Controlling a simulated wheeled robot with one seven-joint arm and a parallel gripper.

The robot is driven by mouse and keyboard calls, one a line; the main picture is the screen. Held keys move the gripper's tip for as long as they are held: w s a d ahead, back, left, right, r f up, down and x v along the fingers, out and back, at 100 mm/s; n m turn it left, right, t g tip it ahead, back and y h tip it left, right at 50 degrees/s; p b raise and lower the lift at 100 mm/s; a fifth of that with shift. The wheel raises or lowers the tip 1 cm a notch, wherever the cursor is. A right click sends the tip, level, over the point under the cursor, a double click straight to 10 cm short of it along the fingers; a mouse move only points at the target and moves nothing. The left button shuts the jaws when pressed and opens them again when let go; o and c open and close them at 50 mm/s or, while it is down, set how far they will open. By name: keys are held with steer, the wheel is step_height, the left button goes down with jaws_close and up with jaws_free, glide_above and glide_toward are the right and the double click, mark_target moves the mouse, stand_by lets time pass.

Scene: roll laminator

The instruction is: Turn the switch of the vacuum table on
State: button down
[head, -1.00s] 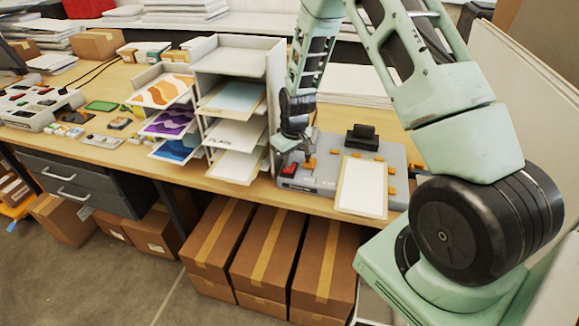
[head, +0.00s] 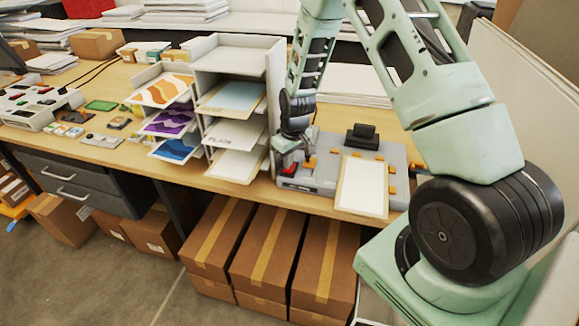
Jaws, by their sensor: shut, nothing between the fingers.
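The vacuum table (head: 325,172) is a flat grey unit on the wooden bench, with several orange tabs and a white sheet in a pale frame (head: 362,186) on it. Its small red switch (head: 290,168) is at the front left corner, now mostly covered by my gripper. My gripper (head: 289,160) points down at that corner, right at or just over the switch. Its fingers are small and dark here, shut with nothing seen between them. I cannot tell whether they touch the switch, nor its on or off position.
A tray rack (head: 238,55) with printed sheets stands close left of my gripper. A black block (head: 362,137) sits at the table's back. A control box (head: 35,107) is at the far left. Cardboard boxes (head: 268,255) fill the floor under the bench.

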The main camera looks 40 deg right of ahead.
steer(key=shift+f+b, duration=0.45)
steer(key=shift+f, duration=0.2)
steer(key=shift+r, duration=0.1)
steer(key=shift+r+p, duration=2.3)
steer(key=shift+r, duration=1.15)
steer(key=shift+r, duration=0.1)
steer(key=s+a+r+m, duration=0.1)
steer(key=s+a+r, duration=0.3)
steer(key=s+r, duration=0.45)
steer(key=s+a+r+m, duration=0.1)
steer(key=s+a+r, duration=0.3)
steer(key=s+r, duration=0.45)
steer(key=s+a+f+n+g+b, duration=0.1)
steer(key=s+a+f+n+b, duration=0.3)
steer(key=a, duration=0.5)
steer(key=s+a+f+n+b, duration=0.4)
steer(key=s+a+f+b, duration=0.1)
steer(key=s+a+b, duration=0.3)
steer(key=shift+s+a+g, duration=0.4)
steer(key=shift+s+a, duration=0.3)
steer(key=shift+s, duration=0.1)
